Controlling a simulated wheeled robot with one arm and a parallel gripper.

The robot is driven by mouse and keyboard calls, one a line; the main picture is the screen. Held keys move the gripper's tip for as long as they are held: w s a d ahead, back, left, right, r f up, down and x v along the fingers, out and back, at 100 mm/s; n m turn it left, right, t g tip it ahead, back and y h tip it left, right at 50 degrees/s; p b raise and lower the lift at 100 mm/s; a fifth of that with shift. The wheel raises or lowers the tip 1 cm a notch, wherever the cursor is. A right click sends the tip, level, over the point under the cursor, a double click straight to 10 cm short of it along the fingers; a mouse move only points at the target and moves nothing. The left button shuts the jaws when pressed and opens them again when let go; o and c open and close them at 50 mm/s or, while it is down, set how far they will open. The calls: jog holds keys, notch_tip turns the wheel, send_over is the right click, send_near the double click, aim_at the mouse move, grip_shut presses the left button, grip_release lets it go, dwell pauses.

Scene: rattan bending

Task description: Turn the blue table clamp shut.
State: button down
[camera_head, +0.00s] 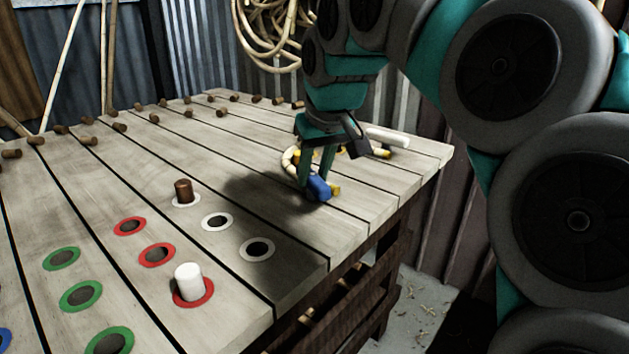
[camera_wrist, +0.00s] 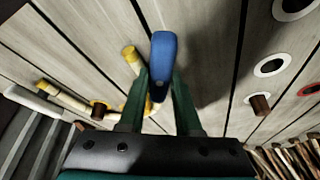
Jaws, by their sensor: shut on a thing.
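The blue table clamp (camera_head: 320,188) is at the right part of the slatted table, with yellow parts beside its blue lever. In the wrist view the blue lever (camera_wrist: 163,58) stands between my two green fingers, with its rounded end pointing away from my wrist. My gripper (camera_head: 313,178) reaches down from above and is shut on the lever; the fingers also show in the wrist view (camera_wrist: 163,85). A pale bent rattan piece (camera_head: 287,160) lies just behind the clamp, partly hidden by my gripper. The clamp's lower part is hidden by the lever and fingers.
The table (camera_head: 385,205) has colour-ringed holes at the front. A white peg (camera_head: 188,283) and a brown peg (camera_head: 184,191) stand there. A white rod (camera_head: 387,137) is behind my gripper. Rattan coils (camera_head: 268,35) hang on the wall.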

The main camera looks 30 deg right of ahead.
jog(key=m+h+b, duration=0.1)
jog(key=m, duration=0.2)
jog(key=shift+f+m+g+b, duration=0.1)
jog(key=shift+m+g+b, duration=0.2)
jog(key=shift+m, duration=0.1)
jog(key=m+h, duration=0.1)
jog(key=m, duration=0.1)
jog(key=shift+w+a+m+b, duration=0.1)
jog(key=shift+m+b, duration=0.2)
jog(key=m+g+h, duration=0.1)
jog(key=m, duration=0.2)
jog(key=shift+a, duration=0.1)
jog(key=shift+w+m+g+h, duration=0.1)
jog(key=shift+m+g+h, duration=0.45)
jog(key=shift+m, duration=1.05)
jog(key=shift+g, duration=0.25)
jog(key=c, duration=0.6)
grip_release()
jog(key=shift+a, duration=0.1)
